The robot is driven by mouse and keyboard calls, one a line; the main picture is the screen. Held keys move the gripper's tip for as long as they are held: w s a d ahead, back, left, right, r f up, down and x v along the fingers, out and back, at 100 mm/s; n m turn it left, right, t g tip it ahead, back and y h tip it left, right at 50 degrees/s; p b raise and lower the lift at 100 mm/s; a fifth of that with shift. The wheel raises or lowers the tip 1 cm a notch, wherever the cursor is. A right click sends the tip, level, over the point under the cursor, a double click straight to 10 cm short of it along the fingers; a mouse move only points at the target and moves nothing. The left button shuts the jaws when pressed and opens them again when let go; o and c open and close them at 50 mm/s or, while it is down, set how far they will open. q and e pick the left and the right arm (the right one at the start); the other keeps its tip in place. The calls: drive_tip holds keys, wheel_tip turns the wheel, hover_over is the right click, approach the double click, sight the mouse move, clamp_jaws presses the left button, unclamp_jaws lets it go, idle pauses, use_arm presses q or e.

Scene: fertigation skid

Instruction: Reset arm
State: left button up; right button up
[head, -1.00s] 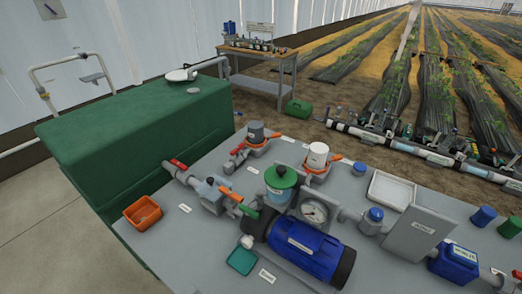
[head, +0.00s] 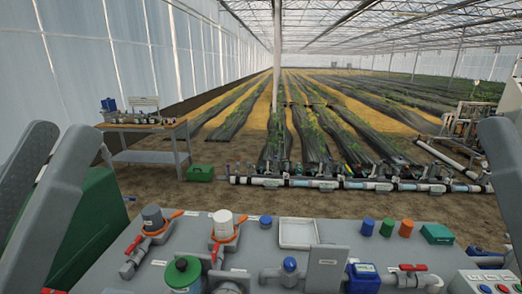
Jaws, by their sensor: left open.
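My left gripper (head: 66,142) is raised at the left edge of the head view. Its two grey fingers point up and stand apart, with nothing between them. It is in front of the green tank (head: 92,235) and hides part of it. A similar grey part of my right arm (head: 502,175) shows at the right edge. It is cut off by the frame, so its jaws cannot be judged.
The grey skid top (head: 262,240) spans the bottom, with a grey-capped unit (head: 153,218), a white-capped unit (head: 223,224), a green cap (head: 183,271), a white tray (head: 297,233) and a button panel (head: 487,284). A workbench (head: 150,127) stands behind at left.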

use_arm(q)
drive_tip(key=a+r+n+t+y+p, duration=0.1)
drive_tip(key=a+r+y+p, duration=0.15)
drive_tip(key=r+p, duration=1.65)
drive_tip(key=a+r+n+t+y+p, duration=0.15)
drive_tip(key=r+y+p, duration=0.25)
drive_tip(key=r+p, duration=1.55)
wheel_tip(320, 180, down, 41)
drive_tip(key=b, duration=4.1)
drive_tip(key=shift+w+f+g+b, duration=0.2)
drive_tip(key=shift+w+g+b, duration=0.05)
drive_tip(key=shift+g+b, duration=0.2)
